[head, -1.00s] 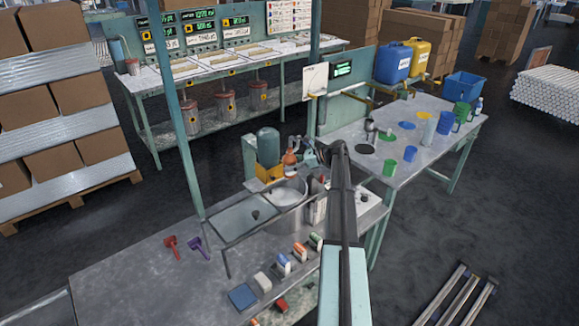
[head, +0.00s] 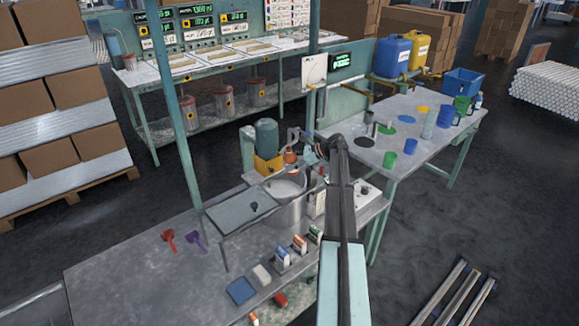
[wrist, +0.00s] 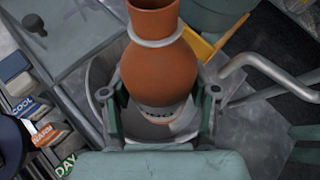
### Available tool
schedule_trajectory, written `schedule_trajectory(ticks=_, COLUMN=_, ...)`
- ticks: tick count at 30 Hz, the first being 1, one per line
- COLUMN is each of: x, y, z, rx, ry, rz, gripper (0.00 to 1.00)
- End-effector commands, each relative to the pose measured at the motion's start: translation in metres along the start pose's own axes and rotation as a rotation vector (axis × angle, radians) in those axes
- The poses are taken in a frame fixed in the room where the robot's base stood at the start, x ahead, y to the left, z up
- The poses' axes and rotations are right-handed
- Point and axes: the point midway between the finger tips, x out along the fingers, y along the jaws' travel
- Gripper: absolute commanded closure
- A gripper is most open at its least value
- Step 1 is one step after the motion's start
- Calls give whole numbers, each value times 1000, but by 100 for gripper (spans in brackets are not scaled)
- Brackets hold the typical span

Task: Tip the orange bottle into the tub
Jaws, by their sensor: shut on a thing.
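The orange bottle (wrist: 163,65) has a narrow neck with a pale ring around it and a label low on its body. My gripper (wrist: 160,92) is shut on it, one finger on each side. The label is partly hidden in shadow by my gripper. The metal tub (wrist: 98,75) shows behind and below the bottle in the wrist view. In the head view the small orange bottle (head: 290,157) is above the far side of the round tub (head: 297,210). It looks roughly upright there, though the exact tilt is hard to tell.
A flat lid-like panel (head: 236,212) with a knob adjoins the tub on the left. A green tank on a yellow stand (head: 266,140) is behind it. Bent metal pipes (wrist: 265,70) run close on the right in the wrist view. Labelled boxes (head: 283,257) line the bench front.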

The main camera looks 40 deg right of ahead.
Motion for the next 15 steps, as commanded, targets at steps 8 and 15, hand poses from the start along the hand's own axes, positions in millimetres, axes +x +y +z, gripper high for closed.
schedule_trajectory(ticks=8, x=-6, y=-8, z=-8, rx=-112, ry=119, rz=-47, gripper=81)
schedule_trajectory(ticks=15, x=-9, y=-13, z=-14, rx=-198, ry=213, rz=-83, gripper=81)
